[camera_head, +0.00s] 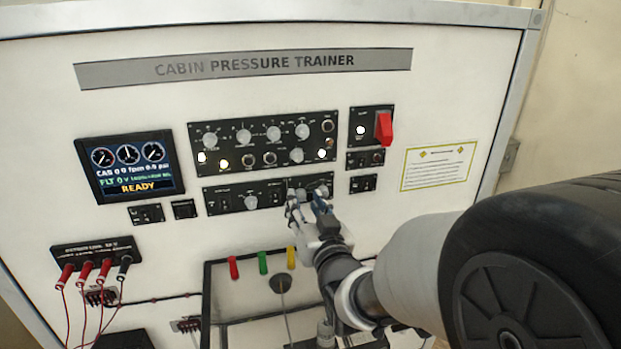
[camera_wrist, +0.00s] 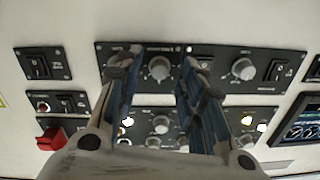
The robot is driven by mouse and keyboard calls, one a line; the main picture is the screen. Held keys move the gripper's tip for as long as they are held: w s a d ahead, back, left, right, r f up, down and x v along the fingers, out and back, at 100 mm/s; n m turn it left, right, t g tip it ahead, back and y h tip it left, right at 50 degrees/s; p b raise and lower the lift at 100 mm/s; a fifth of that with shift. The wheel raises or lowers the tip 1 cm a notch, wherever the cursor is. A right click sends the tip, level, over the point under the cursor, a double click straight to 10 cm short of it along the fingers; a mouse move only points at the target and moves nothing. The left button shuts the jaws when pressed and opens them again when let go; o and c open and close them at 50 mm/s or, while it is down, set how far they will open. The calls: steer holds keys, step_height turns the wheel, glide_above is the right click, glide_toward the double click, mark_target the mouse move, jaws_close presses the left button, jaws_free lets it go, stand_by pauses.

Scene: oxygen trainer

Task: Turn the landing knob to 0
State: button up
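The labels are too small to tell which one is the landing knob. My gripper (camera_head: 306,200) is in front of the right part of this panel. In the wrist view, which shows the panel inverted, my gripper (camera_wrist: 157,62) is open with its fingers apart. A grey knob (camera_wrist: 160,68) shows between the fingertips; contact cannot be seen. Another knob (camera_wrist: 243,69) is right of the fingers. The left finger partly covers a third knob.
An upper panel (camera_head: 265,140) with several knobs and lit lamps is just above. A red switch guard (camera_head: 384,129) stands out at the right. A display (camera_head: 130,166) reading READY is at the left.

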steer(key=shift+w+a, duration=0.1)
steer(key=shift+w, duration=0.15)
steer(key=shift+c, duration=0.3)
jaws_close()
